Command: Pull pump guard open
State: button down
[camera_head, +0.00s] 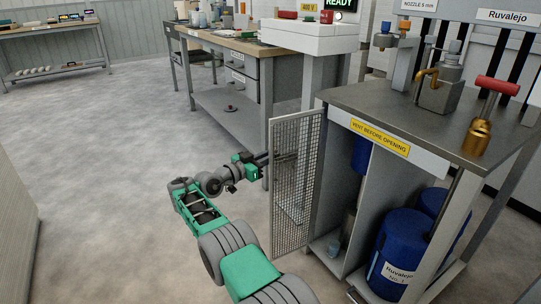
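The pump guard (297,180), a grey wire-mesh door, stands swung out at the left front of the steel pump bench (428,105). The bench front behind it is open. A yellow label reading "VENT BEFORE OPENING" (380,138) is on the rail above the opening. My gripper (280,157) is at the guard's upper left part, on its far side, and shows partly through the mesh. I cannot tell whether it touches the guard or whether its fingers are open or shut.
Blue drums (398,254) stand in the bench's lower right bay. A red-handled brass pump (486,120) and a grey fitting (441,88) stand on top. A workbench (222,42) with drawers is behind my arm. The floor (95,160) to the left is clear.

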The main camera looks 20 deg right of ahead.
jog(key=shift+s+d, duration=0.15)
jog(key=shift+d, duration=0.05)
jog(key=c, duration=1.7)
grip_release()
jog(key=shift+d, duration=0.1)
jog(key=shift+a, duration=0.35)
